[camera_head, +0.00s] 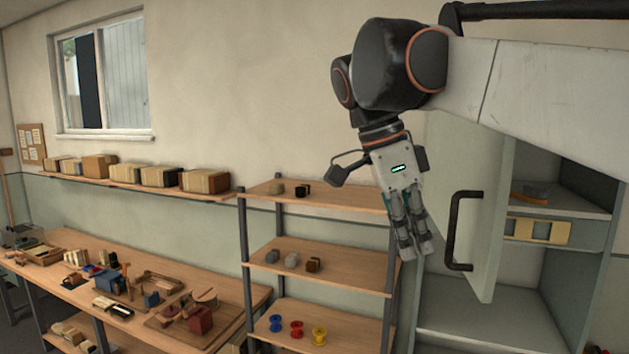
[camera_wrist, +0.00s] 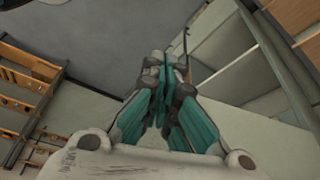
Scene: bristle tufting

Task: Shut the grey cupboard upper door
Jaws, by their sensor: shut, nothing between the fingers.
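The grey cupboard (camera_head: 490,318) stands at the right in the head view. Its upper door (camera_head: 488,225) is pale, stands open and swung outward, with the shelves showing behind it. A black bar handle (camera_head: 453,232) is on the door face. My gripper (camera_head: 415,252) points downward just left of the handle in the picture, apart from it, with its fingers together and empty. In the wrist view the closed fingers (camera_wrist: 163,62) show in the middle, with pale cupboard panels to their right. My arm covers the upper part of the cupboard and door.
A shelf rack (camera_head: 330,255) with small blocks and coloured spools stands left of the cupboard, close behind my gripper. A workbench (camera_head: 60,275) with tools lies at the far left. A wall shelf (camera_head: 120,180) holds several boxes. An upper cupboard shelf (camera_head: 545,206) holds a brush-like item.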

